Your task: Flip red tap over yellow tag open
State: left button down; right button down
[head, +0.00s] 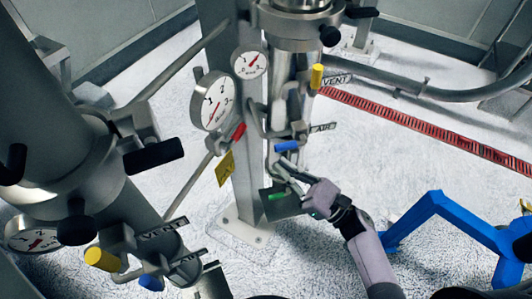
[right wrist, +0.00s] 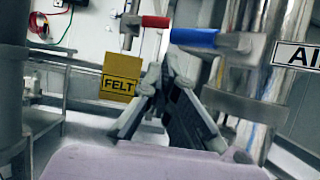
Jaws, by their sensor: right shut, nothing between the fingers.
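The red tap (head: 239,131) is on the thin pipework beside the steel post in the head view. Its red handle (right wrist: 155,21) is at the top middle of the right wrist view. The yellow tag (head: 225,169) hangs below the red tap; in the right wrist view the tag (right wrist: 121,78) reads FELT. My right gripper (head: 281,166) is shut and empty, right of the tag and just below the blue tap (head: 286,146). In the right wrist view its fingertips (right wrist: 163,78) are below the red handle, apart from it. My left gripper is not in view.
The blue tap's handle (right wrist: 194,37) is close above and right of the fingers. Pressure gauges (head: 213,100) and a yellow-handled tap (head: 317,76) are above. A large steel vessel (head: 50,110) fills the left side. A blue frame (head: 440,215) stands at right.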

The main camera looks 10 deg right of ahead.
jog(key=shift+v, duration=0.95)
